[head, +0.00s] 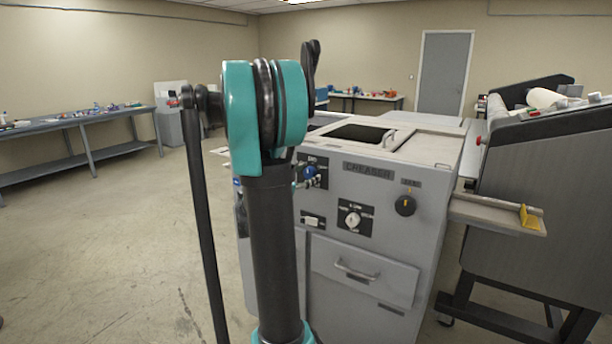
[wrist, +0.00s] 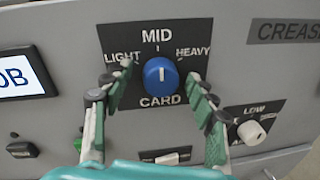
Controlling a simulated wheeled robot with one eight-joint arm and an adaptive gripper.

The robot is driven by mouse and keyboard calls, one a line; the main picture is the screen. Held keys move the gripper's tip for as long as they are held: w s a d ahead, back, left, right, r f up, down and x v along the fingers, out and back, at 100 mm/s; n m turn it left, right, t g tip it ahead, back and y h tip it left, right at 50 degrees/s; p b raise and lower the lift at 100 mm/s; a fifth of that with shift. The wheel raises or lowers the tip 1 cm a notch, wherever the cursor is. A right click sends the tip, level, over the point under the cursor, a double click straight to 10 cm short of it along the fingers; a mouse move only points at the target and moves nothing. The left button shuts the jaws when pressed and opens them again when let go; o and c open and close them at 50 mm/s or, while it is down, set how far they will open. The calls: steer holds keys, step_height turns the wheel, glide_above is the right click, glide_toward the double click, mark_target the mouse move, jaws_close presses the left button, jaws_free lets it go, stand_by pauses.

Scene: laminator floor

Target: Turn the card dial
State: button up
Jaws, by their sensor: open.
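The card dial (wrist: 160,77) is a round blue knob on a black plate marked LIGHT, MID, HEAVY and CARD. Its pale pointer line appears to point up, toward MID. It also shows in the head view (head: 309,173), small and partly covered, on the front of the grey machine labelled CREASER. My gripper (wrist: 160,83) is open in the wrist view, with one green-padded finger on each side of the dial and a visible gap on both sides. How far the fingertips stand from the panel is hard to tell. In the head view my arm hides most of the gripper.
A lit screen (wrist: 18,77) is left of the dial. A white LOW knob (wrist: 250,132) is lower right, and a white rocker switch (wrist: 172,158) is below. Open floor lies to the left.

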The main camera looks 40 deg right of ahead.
steer(key=c, duration=1.2)
steer(key=shift+o, duration=0.2)
steer(key=m, duration=0.5)
steer(key=shift+s+m+y, duration=0.1)
steer(key=shift+m+y, duration=0.2)
steer(key=shift+y, duration=0.1)
steer(key=m, duration=0.5)
steer(key=shift+d+m+t+y, duration=0.1)
steer(key=shift+m+t+y, duration=0.2)
steer(key=o, duration=1.2)
steer(key=shift+c, duration=0.2)
